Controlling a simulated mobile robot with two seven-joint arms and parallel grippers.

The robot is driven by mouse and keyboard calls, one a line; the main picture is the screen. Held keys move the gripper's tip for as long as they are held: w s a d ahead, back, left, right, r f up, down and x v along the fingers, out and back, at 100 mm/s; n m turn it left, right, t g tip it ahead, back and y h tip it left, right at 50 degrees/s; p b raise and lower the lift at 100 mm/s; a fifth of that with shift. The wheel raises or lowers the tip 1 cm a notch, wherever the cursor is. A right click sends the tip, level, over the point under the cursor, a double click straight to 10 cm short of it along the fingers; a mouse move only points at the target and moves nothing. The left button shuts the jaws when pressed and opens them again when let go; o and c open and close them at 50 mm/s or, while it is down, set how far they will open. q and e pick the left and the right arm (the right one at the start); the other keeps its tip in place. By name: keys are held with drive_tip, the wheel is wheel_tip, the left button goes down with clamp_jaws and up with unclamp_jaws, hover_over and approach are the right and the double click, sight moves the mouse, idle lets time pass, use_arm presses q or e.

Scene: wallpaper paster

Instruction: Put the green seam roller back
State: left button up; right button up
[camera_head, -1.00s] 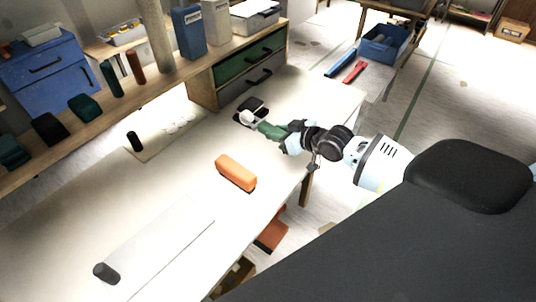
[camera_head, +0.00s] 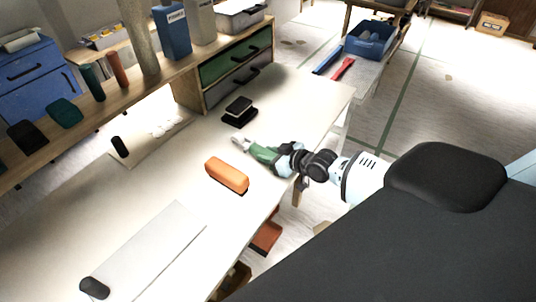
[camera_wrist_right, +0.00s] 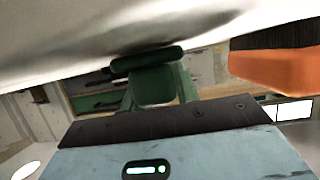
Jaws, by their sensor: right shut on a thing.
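The green seam roller (camera_head: 263,153) is in my right gripper (camera_head: 277,158), over the near right part of the worktable in the head view. Its pale roller end points left, away from my arm. In the right wrist view, green parts (camera_wrist_right: 155,85) fill the space in front of my right gripper, and the pale roller end cannot be made out. A black stand (camera_head: 239,110) with a raised top plate sits on the table behind the roller, apart from it. My left gripper is out of view.
An orange-handled brush (camera_head: 227,175) lies in front of the roller; it also shows in the right wrist view (camera_wrist_right: 280,70). A drawer unit (camera_head: 235,68) stands behind the black stand. A pale strip (camera_head: 150,250) with a dark weight (camera_head: 94,288) lies at the near left.

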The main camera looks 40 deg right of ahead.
drive_tip(key=shift+r, duration=0.1)
drive_tip(key=shift+f, duration=0.4)
drive_tip(key=o, duration=1.1)
drive_tip(key=shift+r, duration=0.15)
drive_tip(key=shift+s+r, duration=0.15)
drive_tip(key=shift+s+d+r, duration=0.1)
drive_tip(key=shift+s+d, duration=0.1)
drive_tip(key=shift+s, duration=0.15)
drive_tip(key=shift+p+v, duration=0.6)
drive_tip(key=shift+v, duration=2.75)
drive_tip(key=shift+s+a, duration=0.1)
drive_tip(key=shift+a, duration=0.05)
